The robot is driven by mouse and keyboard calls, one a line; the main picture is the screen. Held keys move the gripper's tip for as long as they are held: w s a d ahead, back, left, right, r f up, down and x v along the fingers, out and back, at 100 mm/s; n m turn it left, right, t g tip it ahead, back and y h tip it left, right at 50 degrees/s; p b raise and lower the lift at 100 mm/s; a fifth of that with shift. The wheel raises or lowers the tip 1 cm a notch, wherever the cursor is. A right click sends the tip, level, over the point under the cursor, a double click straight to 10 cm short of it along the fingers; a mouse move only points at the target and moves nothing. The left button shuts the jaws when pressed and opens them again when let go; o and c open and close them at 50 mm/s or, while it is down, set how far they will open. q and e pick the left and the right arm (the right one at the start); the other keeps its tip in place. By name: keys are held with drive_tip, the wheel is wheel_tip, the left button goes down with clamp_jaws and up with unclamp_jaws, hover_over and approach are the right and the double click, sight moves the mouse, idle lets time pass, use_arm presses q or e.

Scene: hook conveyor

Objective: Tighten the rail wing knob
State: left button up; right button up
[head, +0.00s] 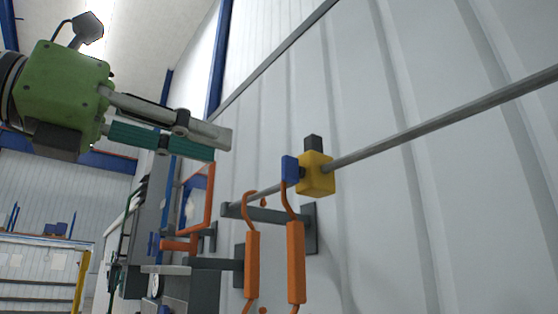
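A grey rail (440,124) slants from the upper right down toward the middle, along the pale wall. A yellow block (316,174) sits around it, with a dark piece (313,143) on top and a blue piece (290,169) on its left side. I cannot tell which of these is the wing knob. My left gripper (222,145), with a green body and long grey and teal fingers, is up and left of the block, apart from it. Its fingertips overlap in the picture, so any gap is unclear. It holds nothing that I can see. My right gripper is out of view.
Orange hooks (296,275) hang from the rail left of and below the block. A grey bracket (310,229) on the wall stands behind them. Orange and grey structures (210,195) crowd the space below my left gripper. The wall right of the block is clear.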

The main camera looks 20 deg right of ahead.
sight(283, 165)
use_arm(q)
drive_tip(key=p+x, duration=0.3)
drive_tip(key=x, duration=0.7)
drive_tip(key=shift+d+r, duration=0.1)
drive_tip(key=shift+d, duration=0.1)
drive_tip(key=shift+w+d, duration=0.15)
drive_tip(key=shift+d, duration=0.25)
drive_tip(key=shift+w+d, duration=0.15)
drive_tip(key=shift+d, duration=0.15)
drive_tip(key=shift+c, duration=0.4)
clamp_jaws()
